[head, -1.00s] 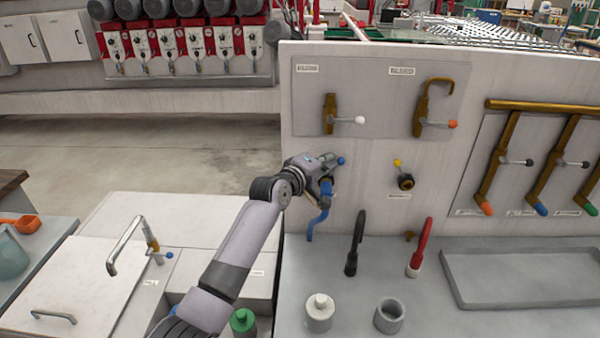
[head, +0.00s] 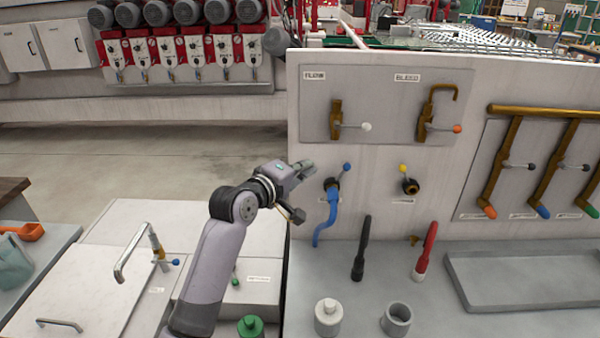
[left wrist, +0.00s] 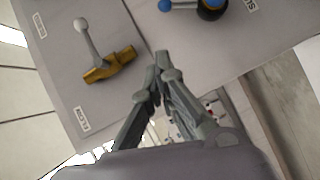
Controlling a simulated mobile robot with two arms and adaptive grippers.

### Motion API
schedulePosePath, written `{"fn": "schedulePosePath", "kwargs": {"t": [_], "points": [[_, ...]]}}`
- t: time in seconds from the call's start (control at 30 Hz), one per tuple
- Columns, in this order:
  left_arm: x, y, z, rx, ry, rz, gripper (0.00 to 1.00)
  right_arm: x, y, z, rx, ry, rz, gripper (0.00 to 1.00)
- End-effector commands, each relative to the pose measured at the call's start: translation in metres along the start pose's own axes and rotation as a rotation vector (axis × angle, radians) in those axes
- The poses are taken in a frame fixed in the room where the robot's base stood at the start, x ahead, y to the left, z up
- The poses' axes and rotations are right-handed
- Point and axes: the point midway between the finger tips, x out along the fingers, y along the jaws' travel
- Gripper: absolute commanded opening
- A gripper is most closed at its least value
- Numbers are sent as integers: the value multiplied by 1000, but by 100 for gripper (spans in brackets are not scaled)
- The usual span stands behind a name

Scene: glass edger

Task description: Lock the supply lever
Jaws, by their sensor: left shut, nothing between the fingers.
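A valve with a small blue-tipped lever (head: 347,167) sits on the upright panel, the lever slanting up and right. A bent blue hose (head: 331,212) hangs below it. The label beside it is too small to read, so I cannot confirm that this is the supply lever. In the left wrist view, its blue ball tip (left wrist: 163,5) shows at the top edge. My left gripper (head: 309,165) is just left of this valve, apart from the lever. In the left wrist view, its fingers (left wrist: 161,62) are shut and empty. My right gripper is not in view.
The brass FLOW valve (head: 336,120) with a white tip and the BLEED valve (head: 425,125) with an orange tip are above. A yellow-tipped valve (head: 409,185) is to the right. Black (head: 362,250) and red (head: 426,255) handles stand on the grey counter (head: 470,325).

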Motion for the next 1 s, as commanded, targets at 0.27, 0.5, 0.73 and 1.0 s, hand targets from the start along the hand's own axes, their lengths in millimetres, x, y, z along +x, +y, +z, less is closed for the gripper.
{"fn": "schedulePosePath", "kwargs": {"t": [0.27, 0.5, 0.73, 1.0], "points": [[-18, 2, 0, 0, 0, 0, 0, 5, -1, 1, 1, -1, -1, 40], [-18, 2, 0, 0, 0, 0, 0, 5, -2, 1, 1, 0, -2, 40], [-27, -25, 8, 41, -5, -49, 0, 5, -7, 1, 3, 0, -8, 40], [-116, -176, 57, 343, -91, -373, 0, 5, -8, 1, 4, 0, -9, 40]]}}
